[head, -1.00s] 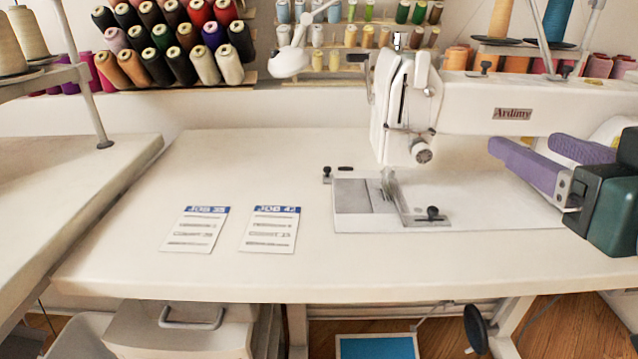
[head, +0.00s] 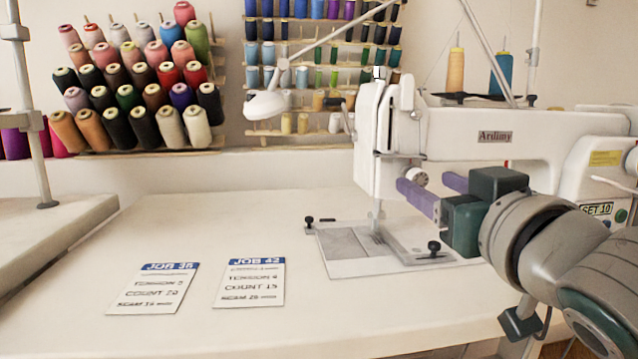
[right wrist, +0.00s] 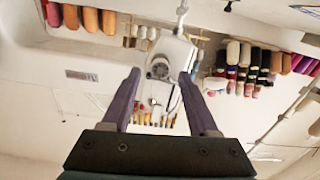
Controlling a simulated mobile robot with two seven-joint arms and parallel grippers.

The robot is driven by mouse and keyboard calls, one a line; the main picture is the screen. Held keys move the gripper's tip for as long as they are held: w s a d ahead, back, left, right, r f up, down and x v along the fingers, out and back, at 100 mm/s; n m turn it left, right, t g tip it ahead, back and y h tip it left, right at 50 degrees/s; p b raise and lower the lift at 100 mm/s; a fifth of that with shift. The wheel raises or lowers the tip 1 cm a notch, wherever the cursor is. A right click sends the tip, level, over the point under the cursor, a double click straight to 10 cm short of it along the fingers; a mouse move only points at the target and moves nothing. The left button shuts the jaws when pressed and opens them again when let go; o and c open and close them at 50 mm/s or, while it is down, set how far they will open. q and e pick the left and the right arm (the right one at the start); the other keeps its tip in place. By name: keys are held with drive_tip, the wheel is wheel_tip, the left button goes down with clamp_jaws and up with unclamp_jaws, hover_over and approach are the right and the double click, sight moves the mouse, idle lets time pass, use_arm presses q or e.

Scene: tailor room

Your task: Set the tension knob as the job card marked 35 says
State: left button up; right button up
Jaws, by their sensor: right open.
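The job card headed JOB 35 (head: 153,288) lies flat on the sewing table, left of a second card headed JOB 42 (head: 249,283). Its tension line looks like 2, but the small print is unclear. The tension knob (head: 420,178) is a pale round knob on the front of the white sewing machine (head: 480,140). It also shows in the right wrist view (right wrist: 158,69); I cannot read its setting. My right gripper (head: 425,183) is open, its purple fingers pointing at the knob. In the wrist view the knob appears between the fingertips, with no visible contact. My left gripper is out of view.
A white lamp (head: 265,104) hangs left of the machine head. Thread racks (head: 140,90) stand along the back wall. The plate under the needle carries small black knobs (head: 434,247). The table's left part is clear except for the cards.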

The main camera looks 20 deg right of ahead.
drive_tip(key=shift+x, duration=0.95)
clamp_jaws()
